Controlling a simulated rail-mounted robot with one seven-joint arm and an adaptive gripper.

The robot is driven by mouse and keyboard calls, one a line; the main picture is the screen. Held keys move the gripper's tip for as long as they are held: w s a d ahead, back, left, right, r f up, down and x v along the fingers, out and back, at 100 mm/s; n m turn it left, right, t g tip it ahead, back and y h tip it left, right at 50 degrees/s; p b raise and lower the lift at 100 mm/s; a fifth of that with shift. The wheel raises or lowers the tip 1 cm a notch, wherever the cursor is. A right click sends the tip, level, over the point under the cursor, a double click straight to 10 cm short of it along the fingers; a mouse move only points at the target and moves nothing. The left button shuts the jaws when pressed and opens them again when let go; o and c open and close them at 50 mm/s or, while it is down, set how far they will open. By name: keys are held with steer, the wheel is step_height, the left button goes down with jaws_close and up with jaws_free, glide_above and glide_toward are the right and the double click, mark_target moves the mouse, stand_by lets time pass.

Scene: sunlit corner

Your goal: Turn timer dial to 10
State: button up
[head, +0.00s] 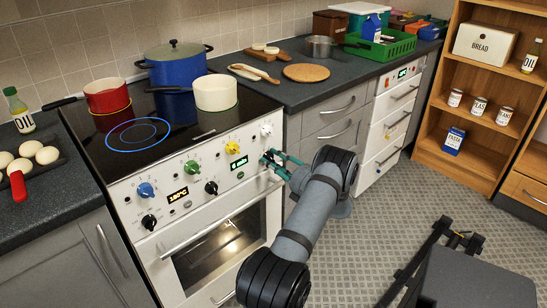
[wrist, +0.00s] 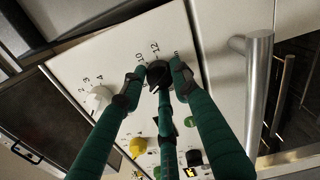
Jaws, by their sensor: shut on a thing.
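The timer dial (wrist: 157,72) is a dark knob on the white stove panel. In the wrist view it sits between my fingertips, with the printed numbers 10 and 12 beside it. My gripper (wrist: 160,84) has green fingers and is shut on the dial. In the head view my gripper (head: 272,161) is at the right end of the stove front, and its fingers hide the dial. A small green-lit display (head: 239,163) is just left of it; its reading is too small to be sure of. The dial's pointer direction is not clear.
A white knob (head: 266,131) is close above my gripper, and a yellow knob (head: 233,148) and a black knob (head: 211,187) are to the left. The oven handle (head: 222,220) runs below. A cream pot (head: 215,92) stands on the hob.

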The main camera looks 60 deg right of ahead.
steer(key=m+p, duration=0.1)
steer(key=m, duration=0.3)
steer(key=shift+m, duration=0.3)
steer(key=m+p, duration=0.1)
steer(key=m, duration=0.3)
steer(key=shift+m, duration=0.3)
steer(key=m, duration=0.4)
steer(key=shift+p, duration=0.35)
steer(key=shift+m, duration=2.4)
steer(key=o, duration=1.2)
steer(key=shift+c, duration=0.2)
